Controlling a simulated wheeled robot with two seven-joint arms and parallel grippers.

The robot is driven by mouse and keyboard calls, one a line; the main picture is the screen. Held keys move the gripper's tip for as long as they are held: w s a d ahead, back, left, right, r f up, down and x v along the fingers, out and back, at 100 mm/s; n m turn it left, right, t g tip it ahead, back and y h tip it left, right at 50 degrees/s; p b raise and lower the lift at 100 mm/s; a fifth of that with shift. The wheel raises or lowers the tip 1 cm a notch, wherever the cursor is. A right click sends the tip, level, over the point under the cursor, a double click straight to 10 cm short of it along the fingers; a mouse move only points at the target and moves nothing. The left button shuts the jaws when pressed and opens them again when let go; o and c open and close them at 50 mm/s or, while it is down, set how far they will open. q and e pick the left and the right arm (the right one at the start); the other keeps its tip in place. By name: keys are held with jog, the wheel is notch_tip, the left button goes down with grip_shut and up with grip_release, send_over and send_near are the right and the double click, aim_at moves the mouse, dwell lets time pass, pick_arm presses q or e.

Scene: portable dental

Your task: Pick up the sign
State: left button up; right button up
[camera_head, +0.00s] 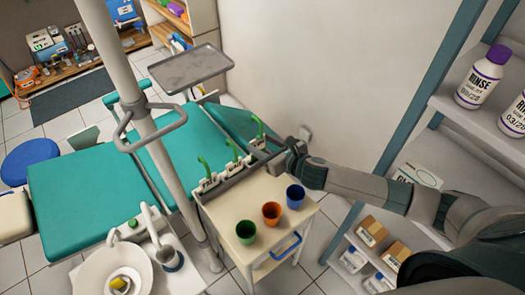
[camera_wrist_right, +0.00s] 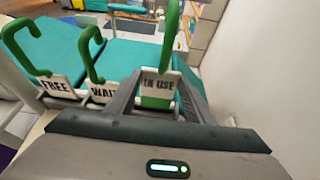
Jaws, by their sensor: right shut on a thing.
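Three small white signs with green hooks stand in a row along the back of the cream cart. In the right wrist view they read FREE (camera_wrist_right: 57,87), WAIT (camera_wrist_right: 103,92) and IN USE (camera_wrist_right: 158,84). My right gripper (camera_wrist_right: 153,98) is shut on the IN USE sign, with a finger on each side of it. In the head view my right gripper (camera_head: 268,155) reaches in from the right to this rightmost sign (camera_head: 258,141), partly hiding it. I cannot tell whether the sign is clear of its holder. My left gripper is not in view.
The cream cart (camera_head: 285,241) carries a green cup (camera_head: 246,232), an orange cup (camera_head: 271,213) and a blue cup (camera_head: 295,196) in front of the signs. A teal dental chair (camera_head: 85,195) and a grey pole (camera_head: 140,115) stand left. Shelves (camera_head: 470,118) stand right.

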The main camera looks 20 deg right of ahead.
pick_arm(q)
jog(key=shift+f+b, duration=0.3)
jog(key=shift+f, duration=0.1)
pick_arm(e)
notch_tip(320, 180, up, 6)
jog(key=shift+f, duration=0.1)
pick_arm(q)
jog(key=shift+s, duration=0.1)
pick_arm(e)
jog(key=shift+s, duration=0.1)
dwell(1.3)
